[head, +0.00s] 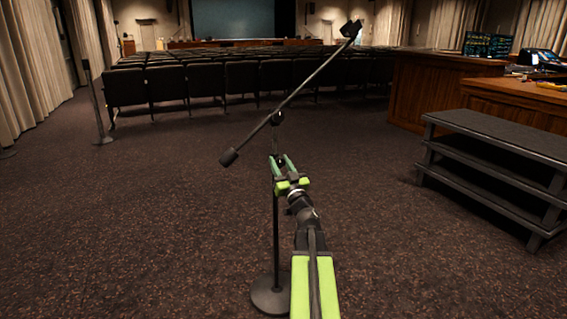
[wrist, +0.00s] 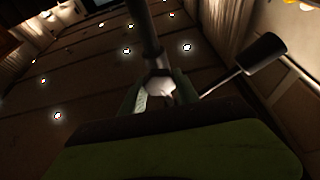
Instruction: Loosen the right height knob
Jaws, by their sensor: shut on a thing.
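The right microphone stand stands in front of me, with an upright pole (head: 275,225), a round base (head: 270,296) and a tilted boom (head: 310,82). The boom's clamp (head: 277,118) is above my gripper. My gripper (head: 280,162) is at the upper pole, its green fingers shut on the height knob. In the wrist view, the pale height knob (wrist: 159,84) sits between the fingers, below the dark pole (wrist: 143,28). The fingers hide part of the knob, so I cannot tell how far it is turned.
Another stand (head: 96,103) is at the left. A stepped black bench (head: 495,135) and wooden desk (head: 520,100) are at right. Carpet around the stand is clear.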

